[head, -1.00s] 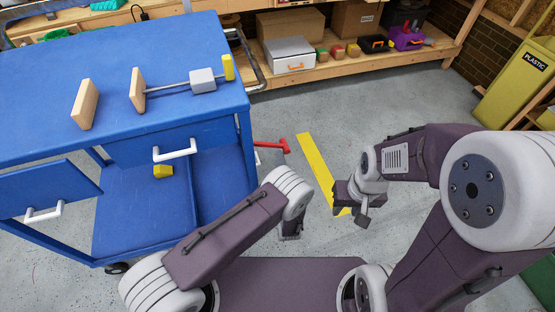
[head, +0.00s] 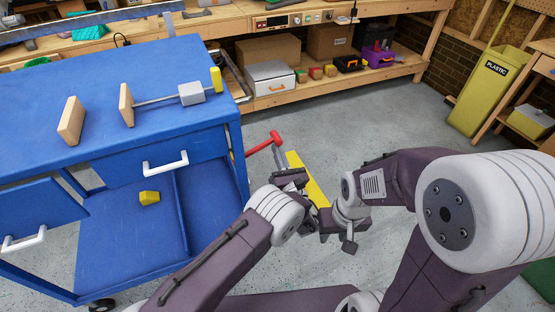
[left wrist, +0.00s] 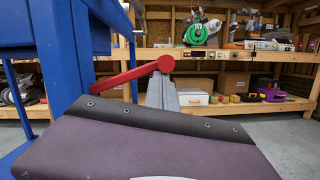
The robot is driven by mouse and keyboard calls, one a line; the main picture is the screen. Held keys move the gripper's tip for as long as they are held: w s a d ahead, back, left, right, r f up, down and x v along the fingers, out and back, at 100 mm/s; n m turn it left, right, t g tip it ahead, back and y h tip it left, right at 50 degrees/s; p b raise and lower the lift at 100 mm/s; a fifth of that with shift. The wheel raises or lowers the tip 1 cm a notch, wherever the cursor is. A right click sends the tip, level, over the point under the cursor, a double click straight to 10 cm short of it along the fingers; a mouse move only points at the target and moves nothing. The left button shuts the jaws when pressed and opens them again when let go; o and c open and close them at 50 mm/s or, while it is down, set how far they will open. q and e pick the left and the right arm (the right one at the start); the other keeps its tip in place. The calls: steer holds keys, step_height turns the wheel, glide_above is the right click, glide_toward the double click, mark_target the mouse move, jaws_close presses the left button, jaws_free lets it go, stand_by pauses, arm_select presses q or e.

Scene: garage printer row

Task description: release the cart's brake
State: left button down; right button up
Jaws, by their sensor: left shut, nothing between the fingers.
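The blue cart (head: 120,84) stands at the left. A red lever (head: 263,142) sticks out sideways low beside the cart's right side. My left gripper (head: 291,177) is shut and empty, just below and right of the lever in the head view; contact cannot be told.
The cart top holds wooden blocks (head: 71,121) and a rod clamp (head: 191,94); a yellow block (head: 149,198) lies on its lower shelf. A yellow strip (head: 311,180) marks the floor. A wooden workbench (head: 330,87) stands behind.

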arm_select(q)
steer(key=shift+a+r, duration=0.15)
steer(key=shift+r, duration=0.6)
stand_by(0.3)
